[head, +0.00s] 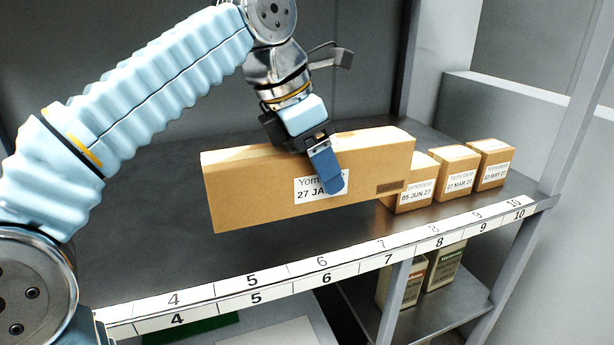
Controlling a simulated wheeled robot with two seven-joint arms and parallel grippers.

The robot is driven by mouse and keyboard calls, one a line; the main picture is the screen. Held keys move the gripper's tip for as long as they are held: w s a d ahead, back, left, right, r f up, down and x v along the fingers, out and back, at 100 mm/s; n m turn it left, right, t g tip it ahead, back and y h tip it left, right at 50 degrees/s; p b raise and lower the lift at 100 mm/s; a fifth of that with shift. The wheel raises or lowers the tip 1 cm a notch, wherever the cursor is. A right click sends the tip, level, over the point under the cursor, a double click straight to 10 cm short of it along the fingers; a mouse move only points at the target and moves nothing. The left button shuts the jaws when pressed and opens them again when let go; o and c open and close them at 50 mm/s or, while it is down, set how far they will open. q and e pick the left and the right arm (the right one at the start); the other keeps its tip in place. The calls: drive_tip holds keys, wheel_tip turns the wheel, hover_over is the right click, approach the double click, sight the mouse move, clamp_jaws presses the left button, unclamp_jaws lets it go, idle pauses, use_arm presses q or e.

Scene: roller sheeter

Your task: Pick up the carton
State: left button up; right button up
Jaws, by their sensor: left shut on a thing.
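A long brown carton (250,190) with a white label reading "27 JA..." is at the middle of the upper shelf. My left gripper (327,172) is shut on the carton from above, with one blue finger down over its front face, partly covering the label. The other finger is hidden behind the carton. The carton is slightly tilted in the picture and appears raised above the shelf, though its underside is hard to judge. My right gripper is not in view.
Three small labelled cartons (457,172) stand in a row at the right of the shelf (300,250), the nearest partly hidden by the long carton. A numbered strip (330,272) runs along the front edge. An upright post (560,140) stands at right.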

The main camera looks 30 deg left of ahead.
use_arm(q)
drive_tip(key=s+d+r, duration=0.5)
drive_tip(key=d, duration=0.3)
drive_tip(key=shift+s+d+r, duration=0.2)
drive_tip(key=shift+s+d, duration=0.05)
